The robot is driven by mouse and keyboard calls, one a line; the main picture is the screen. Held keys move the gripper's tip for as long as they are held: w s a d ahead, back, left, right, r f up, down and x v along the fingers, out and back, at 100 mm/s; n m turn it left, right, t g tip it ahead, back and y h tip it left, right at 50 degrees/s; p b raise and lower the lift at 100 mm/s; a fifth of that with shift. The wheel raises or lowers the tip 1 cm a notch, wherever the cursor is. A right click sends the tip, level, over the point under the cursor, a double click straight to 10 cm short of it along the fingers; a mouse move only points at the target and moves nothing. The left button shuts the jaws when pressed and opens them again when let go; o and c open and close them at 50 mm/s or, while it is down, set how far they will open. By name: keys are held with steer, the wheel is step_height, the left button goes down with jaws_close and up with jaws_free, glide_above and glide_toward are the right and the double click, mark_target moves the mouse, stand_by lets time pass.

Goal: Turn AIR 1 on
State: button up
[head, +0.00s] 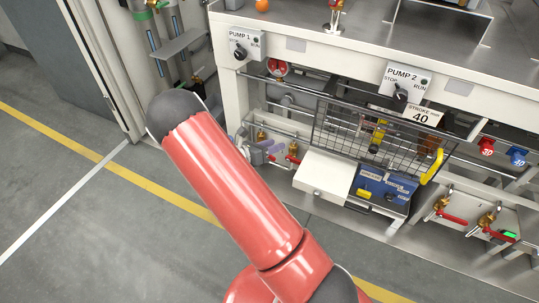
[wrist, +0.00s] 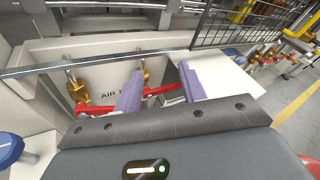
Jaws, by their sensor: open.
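The white valve panel (wrist: 105,75) bears the label AIR 1 (wrist: 110,94), partly hidden by a finger. A left brass valve (wrist: 77,92) has a red lever (wrist: 95,109) pointing right. A right brass valve (wrist: 143,77) has a red lever (wrist: 163,90), also pointing right, which shows between my fingers. In the head view the right valve's red lever (head: 293,160) slants down and right. My gripper (wrist: 160,86) is open, its two purplish fingers in front of the panel; it also shows in the head view (head: 270,147). I cannot tell whether a finger touches a lever.
A metal rail (wrist: 95,63) crosses above the valves. A white box (head: 325,172) and a wire mesh guard (head: 355,135) stand to the right. PUMP 1 (head: 240,42) and PUMP 2 (head: 407,82) switches are above. Open floor (head: 100,220) lies to the left.

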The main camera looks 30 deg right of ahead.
steer(key=w+a+f+n+t+y+b, duration=0.1)
steer(key=w+f+n+t, duration=0.25)
steer(key=f+n, duration=0.4)
steer(key=w+a+f+n+t, duration=0.1)
steer(key=w+f+n+t, duration=0.1)
steer(key=f+n+t, duration=0.5)
steer(key=w+d+f+g, duration=0.1)
steer(key=w+d+g, duration=0.1)
steer(key=w+d, duration=0.2)
steer(key=shift+w+d+b, duration=0.15)
steer(key=shift+d+b, duration=0.15)
steer(key=shift+d, duration=0.65)
steer(key=shift+f+m, duration=0.1)
steer(key=shift+m, duration=0.15)
jaws_close()
